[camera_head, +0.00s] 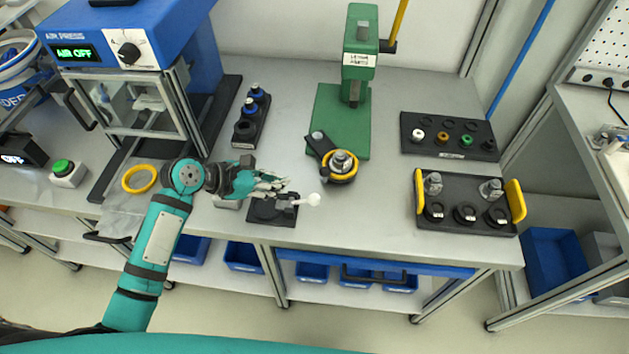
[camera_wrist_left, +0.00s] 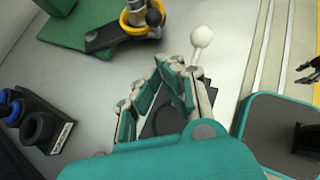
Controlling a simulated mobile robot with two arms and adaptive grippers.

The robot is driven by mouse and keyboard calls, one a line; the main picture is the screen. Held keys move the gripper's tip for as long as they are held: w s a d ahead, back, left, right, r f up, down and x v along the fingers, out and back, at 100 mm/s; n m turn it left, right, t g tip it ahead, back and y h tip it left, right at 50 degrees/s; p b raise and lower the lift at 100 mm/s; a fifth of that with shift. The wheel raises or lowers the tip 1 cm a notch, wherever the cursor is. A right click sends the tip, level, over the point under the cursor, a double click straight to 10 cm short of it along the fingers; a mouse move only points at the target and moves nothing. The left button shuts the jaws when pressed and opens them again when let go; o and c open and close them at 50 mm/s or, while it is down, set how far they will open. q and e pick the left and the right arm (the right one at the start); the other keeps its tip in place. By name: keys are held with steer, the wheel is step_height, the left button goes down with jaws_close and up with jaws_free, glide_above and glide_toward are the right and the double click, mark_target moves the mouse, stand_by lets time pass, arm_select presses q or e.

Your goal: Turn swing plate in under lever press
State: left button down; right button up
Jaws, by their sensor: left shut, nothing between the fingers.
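The green lever press (camera_head: 357,80) stands at the back middle of the table, with a yellow lever (camera_head: 398,22) at its upper right. The swing plate (camera_head: 338,163) is a dark arm with a yellow ring and a metal part on it. It sticks out in front of the press base, clear of the ram; it also shows at the top of the left wrist view (camera_wrist_left: 130,25). My left gripper (camera_head: 284,186) is shut and empty, left of and in front of the swing plate, above a small dark base (camera_head: 272,212) with a white ball-ended lever (camera_head: 313,199).
A black rack (camera_head: 250,125) with blue-ringed parts stands left of the press. A blue air press (camera_head: 130,40) reading AIR OFF fills the left. A dark tray (camera_head: 449,140) and a yellow-handled tray (camera_head: 462,222) lie right.

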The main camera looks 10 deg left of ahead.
mark_target(309, 193)
arm_select(q)
steer(key=shift+s+a, duration=0.15)
steer(key=x, duration=1)
steer(key=shift+p, duration=0.3)
steer(key=shift+d+r+p, duration=0.25)
steer(key=shift+d+p, duration=0.75)
steer(key=shift+p, duration=0.2)
steer(key=shift+d+f, duration=0.1)
steer(key=shift+d, duration=0.15)
steer(key=shift+f, duration=0.15)
